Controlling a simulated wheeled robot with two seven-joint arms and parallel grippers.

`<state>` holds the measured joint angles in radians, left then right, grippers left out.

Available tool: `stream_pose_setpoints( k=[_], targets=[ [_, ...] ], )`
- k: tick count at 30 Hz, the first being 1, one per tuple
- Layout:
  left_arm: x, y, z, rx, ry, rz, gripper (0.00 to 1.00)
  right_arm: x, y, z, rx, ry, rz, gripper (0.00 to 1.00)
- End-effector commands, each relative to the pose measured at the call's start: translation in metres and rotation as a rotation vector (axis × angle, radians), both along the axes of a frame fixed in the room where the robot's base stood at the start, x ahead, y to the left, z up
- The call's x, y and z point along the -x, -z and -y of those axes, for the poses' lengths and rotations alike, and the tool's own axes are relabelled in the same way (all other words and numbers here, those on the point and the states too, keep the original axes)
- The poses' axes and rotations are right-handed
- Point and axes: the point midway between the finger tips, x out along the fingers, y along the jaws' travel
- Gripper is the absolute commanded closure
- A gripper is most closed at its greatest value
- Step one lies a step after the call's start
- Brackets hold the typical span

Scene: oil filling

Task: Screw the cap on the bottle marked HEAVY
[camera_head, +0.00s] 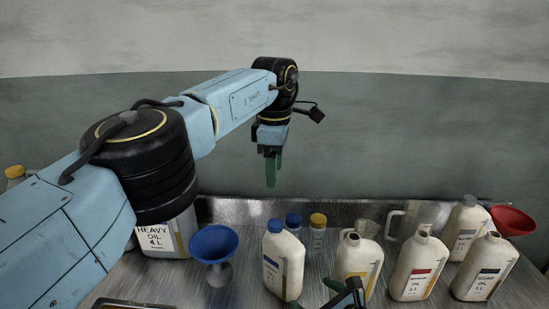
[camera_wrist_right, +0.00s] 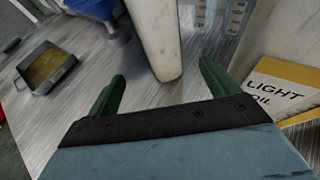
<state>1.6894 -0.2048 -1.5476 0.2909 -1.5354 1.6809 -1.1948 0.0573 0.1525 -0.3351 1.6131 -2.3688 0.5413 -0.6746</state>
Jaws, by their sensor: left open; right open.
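The bottle labelled HEAVY OIL (camera_head: 156,240) stands at the left of the steel bench, its top hidden behind my left arm. I cannot see whether it has a cap, and no loose cap is clearly visible. My left gripper (camera_head: 271,171) is open and empty, pointing down high above the back of the bench, to the right of that bottle. My right gripper (camera_head: 341,291) is open, low at the front middle. In the right wrist view its green fingers (camera_wrist_right: 162,72) are spread, with a pale bottle (camera_wrist_right: 155,38) beyond and between them, not gripped.
A blue funnel (camera_head: 214,245), a blue-capped bottle (camera_head: 283,264) and an open bottle (camera_head: 360,262) stand near the middle. More bottles (camera_head: 418,268) and a red funnel (camera_head: 512,220) crowd the right. A LIGHT OIL bottle (camera_wrist_right: 285,88) is close to the right finger. A tray (camera_wrist_right: 47,68) lies left.

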Motion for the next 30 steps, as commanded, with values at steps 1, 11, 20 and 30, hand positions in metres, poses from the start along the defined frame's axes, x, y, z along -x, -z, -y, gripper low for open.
stream_pose_setpoints(
  k=[1,11,20,30],
  targets=[
    [0.0,-0.003,0.0,0.0,0.0,0.0,0.43,0.007,-0.004,0.006,0.002,0.0,-0.001,0.13],
    [0.0,-0.006,0.0,0.0,0.0,0.0,0.43,0.026,-0.014,0.02,0.0,0.0,0.0,0.13],
    [0.0,-0.006,0.0,0.0,0.0,0.0,0.43,0.026,-0.014,0.021,0.0,0.0,0.0,0.13],
    [0.0,-0.059,0.0,0.0,0.0,0.0,0.43,0.026,-0.067,0.02,-0.001,0.0,0.001,0.13]
  ],
)
